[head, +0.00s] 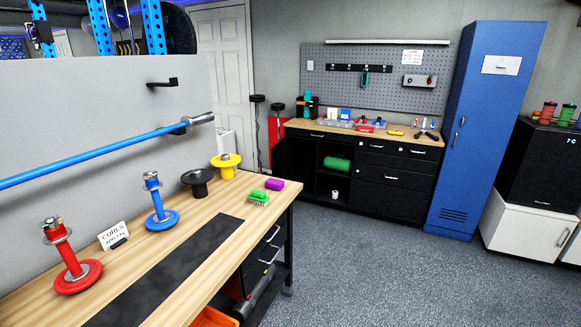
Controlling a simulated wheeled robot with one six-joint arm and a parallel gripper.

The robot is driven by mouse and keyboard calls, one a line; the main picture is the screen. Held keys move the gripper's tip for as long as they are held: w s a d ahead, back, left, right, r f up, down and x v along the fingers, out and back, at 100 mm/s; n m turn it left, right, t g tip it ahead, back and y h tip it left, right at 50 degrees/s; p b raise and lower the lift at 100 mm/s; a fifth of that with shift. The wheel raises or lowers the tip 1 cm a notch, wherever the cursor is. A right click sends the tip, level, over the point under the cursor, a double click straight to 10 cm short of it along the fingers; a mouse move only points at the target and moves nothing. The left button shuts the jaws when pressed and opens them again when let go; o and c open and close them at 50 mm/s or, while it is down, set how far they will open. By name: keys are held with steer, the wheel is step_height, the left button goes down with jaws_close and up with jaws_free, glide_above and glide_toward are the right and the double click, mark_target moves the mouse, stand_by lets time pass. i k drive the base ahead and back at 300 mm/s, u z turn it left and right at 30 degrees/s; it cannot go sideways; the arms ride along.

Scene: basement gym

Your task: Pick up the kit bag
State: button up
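I see nothing that I can clearly tell is the kit bag. A green rounded bundle (337,163) lies on the open shelf of the black cabinet at the back; I cannot tell if it is a bag or a roll. My gripper is not in view.
A wooden bench (190,286) at the left holds red (78,276), blue (162,219), black and yellow posts. A black cabinet (393,196), a blue locker (480,130) and a white cabinet (511,220) line the back. The grey floor (400,285) is clear.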

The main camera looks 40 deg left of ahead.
mark_target(332, 162)
steer(key=u, duration=1.25)
steer(key=i, duration=1.95)
steer(key=z, duration=0.25)
steer(key=i, duration=1.85)
steer(key=z, duration=0.6)
steer(key=i, duration=2.5)
steer(key=u, duration=0.75)
